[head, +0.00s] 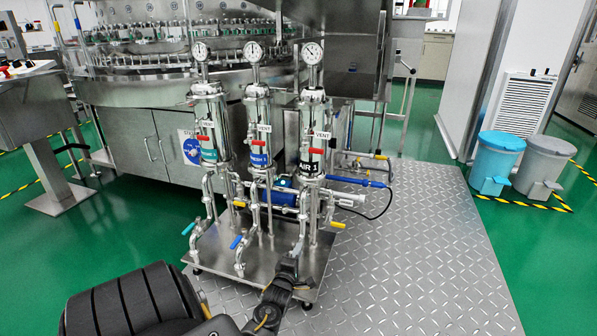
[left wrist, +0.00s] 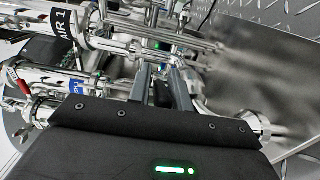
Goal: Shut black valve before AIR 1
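The column with the black label (head: 309,165) is the right one of three steel filter columns in the head view. The label reads AIR 1 in the left wrist view (left wrist: 63,28). My left gripper (head: 287,268) is low in front of this column, by its lower front pipe. In the left wrist view, the two grey fingers (left wrist: 160,72) are apart and point at the steel pipework. I see nothing clearly clamped between them. I cannot make out the black valve handle; the dark gripper covers that spot in the head view. My right gripper is out of view.
Beside it stand a teal-handled valve (head: 188,228) and a blue-handled valve (head: 236,241). Yellow handles (head: 337,225) and red handles (head: 315,150) sit on the pipework. The rotary washer (head: 140,90) stands behind. The diamond-plate floor (head: 420,260) to the right is clear.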

